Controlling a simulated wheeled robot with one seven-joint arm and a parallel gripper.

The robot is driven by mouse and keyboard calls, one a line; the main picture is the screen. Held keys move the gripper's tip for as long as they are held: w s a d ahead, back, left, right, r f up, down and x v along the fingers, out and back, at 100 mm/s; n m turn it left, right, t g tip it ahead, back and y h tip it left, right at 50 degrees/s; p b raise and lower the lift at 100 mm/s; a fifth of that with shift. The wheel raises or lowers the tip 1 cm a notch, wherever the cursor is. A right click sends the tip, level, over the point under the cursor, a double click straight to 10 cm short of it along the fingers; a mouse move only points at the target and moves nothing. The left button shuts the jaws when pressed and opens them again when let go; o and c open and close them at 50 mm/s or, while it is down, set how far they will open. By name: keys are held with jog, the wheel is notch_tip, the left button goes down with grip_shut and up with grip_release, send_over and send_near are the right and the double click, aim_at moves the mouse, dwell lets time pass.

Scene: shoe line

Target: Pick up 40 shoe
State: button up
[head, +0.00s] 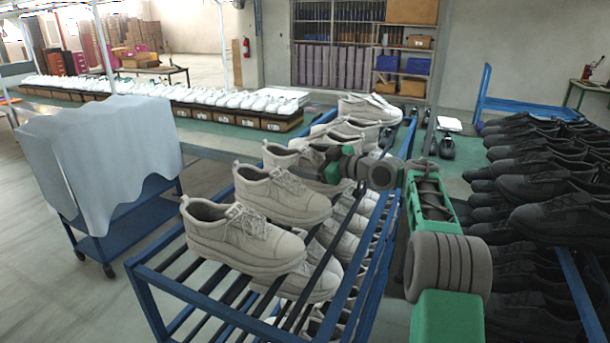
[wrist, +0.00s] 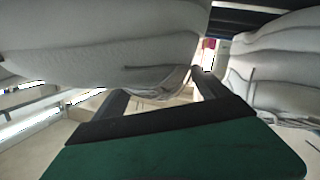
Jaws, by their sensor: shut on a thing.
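Several off-white lace-up shoes stand in a row on the top bars of a blue rack (head: 175,285) in the head view. The nearest shoe (head: 243,238) and the one behind it (head: 282,195) are plain to see. My gripper (head: 326,164) reaches in from the right at the third shoe (head: 290,155) and partly covers it. In the wrist view my gripper (wrist: 158,90) has its two dark fingers at a pale shoe (wrist: 110,50), shut on it. Another pale shoe (wrist: 275,70) is close on the right. The exact grip point is hidden in the head view.
More pale shoes (head: 340,240) fill the lower tier. Black shoes (head: 550,190) crowd a rack at the right. A cloth-covered blue cart (head: 100,150) stands at the left. A long bench with white shoes (head: 200,95) runs behind. Open floor lies at the lower left.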

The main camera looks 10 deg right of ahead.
jog(key=c, duration=0.3)
jog(key=shift+r, duration=0.1)
jog(key=shift+c, duration=0.2)
jog(key=shift+r, duration=0.15)
